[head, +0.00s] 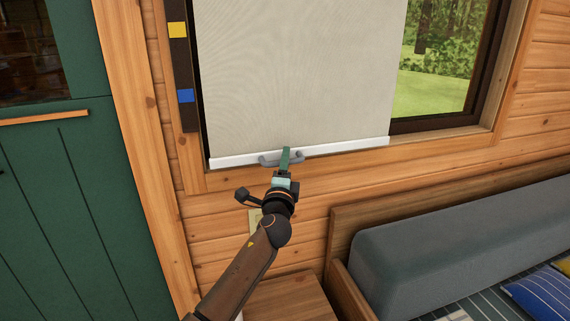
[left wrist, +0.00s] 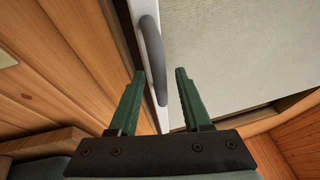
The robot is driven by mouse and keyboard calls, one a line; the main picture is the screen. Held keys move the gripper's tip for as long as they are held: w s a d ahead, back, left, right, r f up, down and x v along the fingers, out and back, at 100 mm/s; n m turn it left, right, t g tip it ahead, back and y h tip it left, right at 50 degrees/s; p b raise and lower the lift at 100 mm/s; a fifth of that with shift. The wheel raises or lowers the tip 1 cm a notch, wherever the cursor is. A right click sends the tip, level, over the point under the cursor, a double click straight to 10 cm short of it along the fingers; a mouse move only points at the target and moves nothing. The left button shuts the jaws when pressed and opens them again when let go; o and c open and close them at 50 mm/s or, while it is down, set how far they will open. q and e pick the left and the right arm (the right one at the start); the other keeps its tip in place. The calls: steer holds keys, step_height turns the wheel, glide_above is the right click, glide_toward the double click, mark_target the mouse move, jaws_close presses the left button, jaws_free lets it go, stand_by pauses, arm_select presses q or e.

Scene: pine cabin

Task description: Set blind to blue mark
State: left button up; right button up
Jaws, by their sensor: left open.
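The pale roller blind (head: 300,70) hangs over the left part of the window. Its white bottom bar (head: 350,146) is near the sill, below the blue mark (head: 185,96) on the dark strip at the left. A yellow mark (head: 177,30) sits higher on that strip. My left gripper (head: 286,156) is at the grey handle (head: 268,160) on the bar. In the left wrist view the fingers (left wrist: 158,100) are open, with the handle (left wrist: 152,55) between or just beyond their tips; contact cannot be told. My right gripper is not in view.
A green cabinet (head: 70,200) stands at the left. A grey-cushioned bench (head: 440,220) with a wooden frame is at the lower right, and a small wooden surface (head: 285,298) is below my arm. The wall around the window is clear.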

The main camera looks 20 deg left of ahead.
arm_select(q)
jaws_close()
stand_by(0.3)
stand_by(1.1)
